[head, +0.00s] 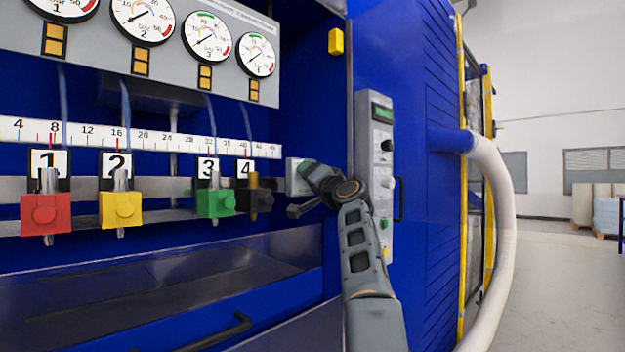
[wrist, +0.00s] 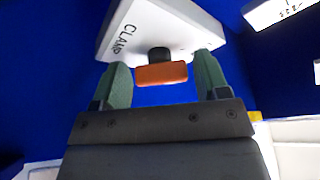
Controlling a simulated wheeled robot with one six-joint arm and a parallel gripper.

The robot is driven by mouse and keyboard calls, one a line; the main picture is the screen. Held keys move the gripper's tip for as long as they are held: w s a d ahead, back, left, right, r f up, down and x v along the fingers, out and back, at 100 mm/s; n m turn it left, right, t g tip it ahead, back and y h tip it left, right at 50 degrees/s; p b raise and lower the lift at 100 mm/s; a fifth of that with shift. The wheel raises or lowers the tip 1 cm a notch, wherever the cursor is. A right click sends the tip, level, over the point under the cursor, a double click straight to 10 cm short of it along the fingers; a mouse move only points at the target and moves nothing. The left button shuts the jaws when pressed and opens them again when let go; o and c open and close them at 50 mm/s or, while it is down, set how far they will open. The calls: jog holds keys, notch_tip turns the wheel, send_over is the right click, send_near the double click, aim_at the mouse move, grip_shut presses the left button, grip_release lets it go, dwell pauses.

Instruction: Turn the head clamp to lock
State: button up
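The head clamp is a pale grey box (wrist: 160,22) marked "CLAMP" in the wrist view, with a dark round stem and an orange handle (wrist: 162,74). The handle lies crosswise between the two green fingers of my gripper (wrist: 163,78). The fingers are apart, with a visible gap on each side of the handle. In the head view the clamp box (head: 295,178) sits at the right end of the rail, and my gripper (head: 308,170) is in front of it. My gripper hides the handle there.
A black block (head: 262,198) and a green block (head: 215,203) are on the rail left of my gripper. A grey control panel (head: 376,165) stands close on the right. A drawer handle (head: 215,333) juts out below. Open floor lies far right.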

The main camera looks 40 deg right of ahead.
jog(key=shift+o, duration=0.8)
jog(key=b+v, duration=0.2)
jog(key=v, duration=1.2)
jog(key=shift+b, duration=0.3)
